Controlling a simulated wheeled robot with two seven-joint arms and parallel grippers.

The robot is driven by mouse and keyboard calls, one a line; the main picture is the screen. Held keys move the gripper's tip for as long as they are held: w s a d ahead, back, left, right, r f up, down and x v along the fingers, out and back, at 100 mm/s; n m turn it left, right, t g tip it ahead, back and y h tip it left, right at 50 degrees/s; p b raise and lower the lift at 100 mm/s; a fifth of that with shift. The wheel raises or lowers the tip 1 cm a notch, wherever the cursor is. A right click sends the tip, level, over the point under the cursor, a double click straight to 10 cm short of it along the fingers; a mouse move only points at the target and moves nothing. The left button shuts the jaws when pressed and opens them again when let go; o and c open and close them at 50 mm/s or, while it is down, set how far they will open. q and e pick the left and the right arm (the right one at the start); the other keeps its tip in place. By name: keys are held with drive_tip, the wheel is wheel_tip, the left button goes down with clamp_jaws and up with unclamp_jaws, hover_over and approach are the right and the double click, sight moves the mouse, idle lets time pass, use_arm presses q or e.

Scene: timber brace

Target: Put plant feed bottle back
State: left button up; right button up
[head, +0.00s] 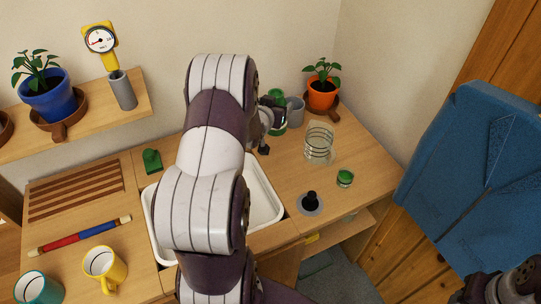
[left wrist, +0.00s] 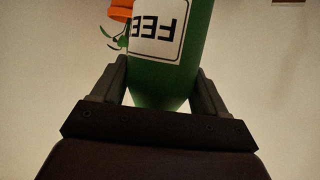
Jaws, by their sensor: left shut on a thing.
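The plant feed bottle is green with a white label reading FEED. In the head view the green bottle (head: 277,98) shows beyond my left forearm, at the back of the counter beside a grey cup. My left gripper (head: 266,130) is shut on it. In the left wrist view the bottle (left wrist: 172,85) stands between the two fingers, its label upside down in the picture. My arm hides part of the bottle in the head view, and I cannot tell whether its base touches the counter.
A grey cup (head: 295,111), an orange potted plant (head: 321,95) and a glass jar (head: 319,143) stand close to the bottle. The white sink (head: 262,205) lies beneath my arm. A wall shelf (head: 80,125) is left.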

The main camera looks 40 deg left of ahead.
use_arm(q)
drive_tip(key=f, duration=0.3)
drive_tip(key=a+f, duration=0.1)
drive_tip(key=f, duration=0.5)
drive_tip(key=shift+s+a+f, duration=0.1)
drive_tip(key=shift+a+f, duration=0.15)
drive_tip(key=shift+f, duration=0.1)
drive_tip(key=shift+f, duration=0.15)
drive_tip(key=o, duration=1.3)
